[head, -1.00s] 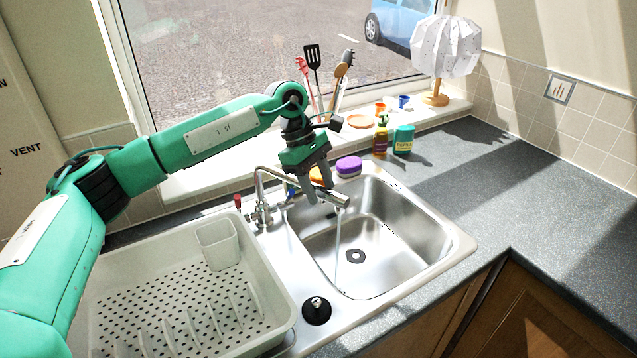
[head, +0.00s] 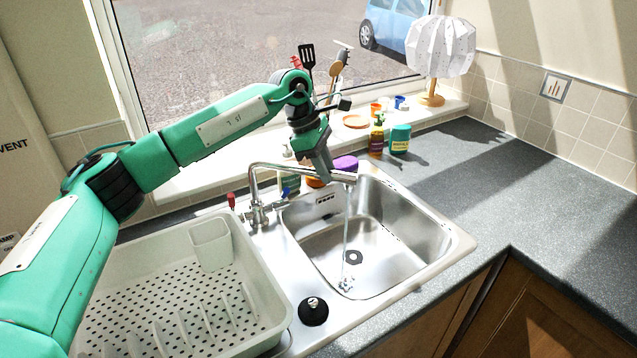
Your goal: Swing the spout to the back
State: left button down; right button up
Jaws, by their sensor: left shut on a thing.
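The silver tap's spout (head: 285,167) rises from the mixer body at the sink's back left and reaches right over the basin. Water runs from its tip into the steel sink (head: 400,228). My left gripper (head: 327,174) points down at the outer part of the spout, near its tip, and is shut on it. The fingers hide part of the spout there. The red-topped tap handle (head: 231,201) and a blue-marked one (head: 287,191) stand by the spout's base. My right gripper is not in view.
A grey dish rack (head: 150,292) fills the left side, with a black plug (head: 313,311) beside it. Behind the spout are a purple sponge (head: 345,163), an orange item and a bottle. A brown bottle (head: 376,137) and teal tub (head: 400,139) stand right. The right worktop is clear.

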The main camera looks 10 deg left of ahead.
pick_arm(q)
jog(key=w+a+n+t+y, duration=0.1)
jog(key=w+a+n+t, duration=0.2)
jog(key=w+n, duration=0.5)
jog(key=shift+w+a+n+b, duration=0.35)
jog(key=shift+w+a, duration=0.25)
jog(key=shift+w, duration=2.1)
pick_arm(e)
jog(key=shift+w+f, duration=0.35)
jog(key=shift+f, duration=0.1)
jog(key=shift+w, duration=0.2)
pick_arm(q)
jog(key=c, duration=1.2)
grip_release()
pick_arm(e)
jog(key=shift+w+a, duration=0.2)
pick_arm(q)
jog(key=shift+r, duration=0.1)
